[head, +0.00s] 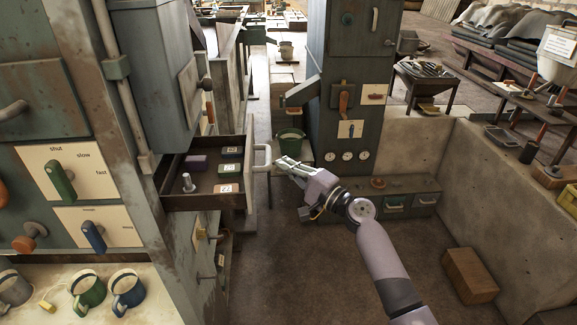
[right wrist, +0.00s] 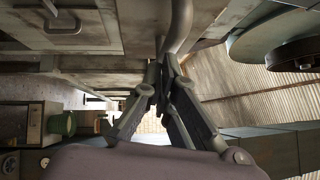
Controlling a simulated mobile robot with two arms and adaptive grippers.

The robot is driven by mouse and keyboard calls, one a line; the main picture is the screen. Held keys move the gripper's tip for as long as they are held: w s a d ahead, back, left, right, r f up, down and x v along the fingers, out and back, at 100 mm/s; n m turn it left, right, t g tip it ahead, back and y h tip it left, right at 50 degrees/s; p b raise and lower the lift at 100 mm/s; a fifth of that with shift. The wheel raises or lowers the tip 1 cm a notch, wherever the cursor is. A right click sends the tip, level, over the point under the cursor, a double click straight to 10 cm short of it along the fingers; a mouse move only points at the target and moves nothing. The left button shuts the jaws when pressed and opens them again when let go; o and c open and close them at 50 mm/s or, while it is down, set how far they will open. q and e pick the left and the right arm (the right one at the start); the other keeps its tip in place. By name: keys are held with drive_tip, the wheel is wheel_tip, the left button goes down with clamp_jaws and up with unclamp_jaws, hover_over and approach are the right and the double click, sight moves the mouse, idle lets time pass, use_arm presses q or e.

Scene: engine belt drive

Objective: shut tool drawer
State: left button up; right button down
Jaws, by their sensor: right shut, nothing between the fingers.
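The tool drawer (head: 190,202) is pulled out from the cabinet on the left in the head view. My left gripper is not in view.
Mugs (head: 128,289) stand on a ledge at lower left, below a panel with knobs (head: 60,182). A green bucket (head: 290,143) stands beyond my right gripper. A blue-grey cabinet (head: 345,100) and low concrete wall (head: 480,185) stand to the right. The floor (head: 300,270) below the drawer is clear.

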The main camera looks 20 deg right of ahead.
sight(212, 178)
drive_tip(key=shift+a, duration=0.1)
drive_tip(key=w+a, duration=0.1)
drive_tip(key=a, duration=0.5)
drive_tip(key=w+a, duration=0.2)
drive_tip(key=a, duration=0.4)
drive_tip(key=w+a+b, duration=0.1)
drive_tip(key=w+a, duration=0.1)
drive_tip(key=a, duration=0.4)
drive_tip(key=shift+w+a, duration=0.1)
drive_tip(key=shift+a, duration=0.05)
